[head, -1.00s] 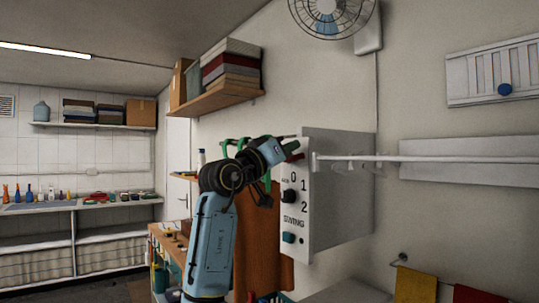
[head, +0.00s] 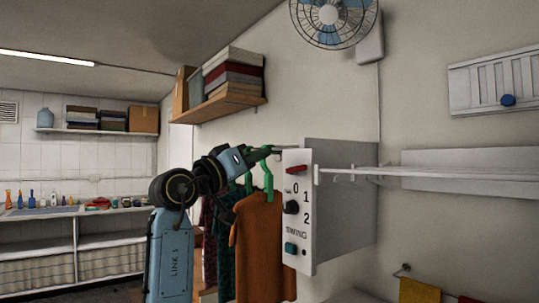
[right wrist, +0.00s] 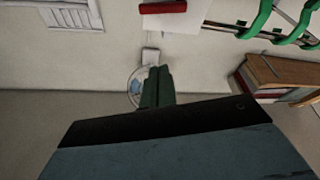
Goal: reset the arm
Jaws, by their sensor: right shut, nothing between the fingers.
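My right arm (head: 170,255) rises from the bottom of the head view and bends toward the hanging clothes. Its wrist (head: 233,160) is left of the control box (head: 298,225), with green hangers close beside it. In the right wrist view my right gripper (right wrist: 157,82) shows as dark green fingers closed together, with nothing held. In the head view the fingertips are hard to separate from the green hangers. My left gripper is not in view.
The box front has a red switch (head: 296,169), a black knob (head: 291,207) and a teal button (head: 291,248). An orange garment (head: 262,245) hangs beside it. A wall fan (head: 328,17) and a wooden shelf (head: 225,106) are above. A white rail (head: 420,172) extends right.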

